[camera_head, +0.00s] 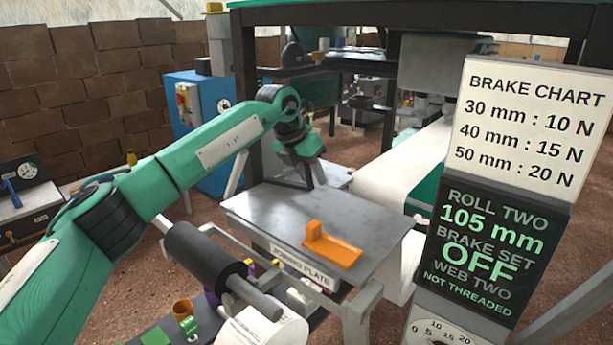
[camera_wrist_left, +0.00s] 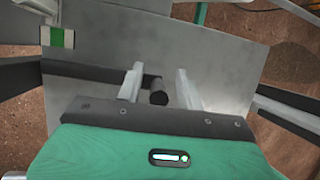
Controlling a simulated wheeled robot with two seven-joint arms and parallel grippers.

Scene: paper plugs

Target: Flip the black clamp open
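The black clamp (camera_wrist_left: 95,73) shows in the left wrist view as a dark bar coming in from the left, with a round dark knob at its end. The knob lies between the two pale fingers of my left gripper (camera_wrist_left: 159,85), with a gap on both sides. The gripper looks open. In the head view my left gripper (camera_head: 308,172) points down at the back of the grey joining plate (camera_head: 265,210). A thin dark bar shows beside it there, partly hidden. My right gripper is in neither view.
An orange block with a flat base (camera_head: 332,248) sits on the plate's front right. A dark roller (camera_head: 205,255) is at the near left. A white web (camera_head: 400,175) runs behind the plate. A sign post (camera_head: 490,250) stands at the right. The plate's middle is clear.

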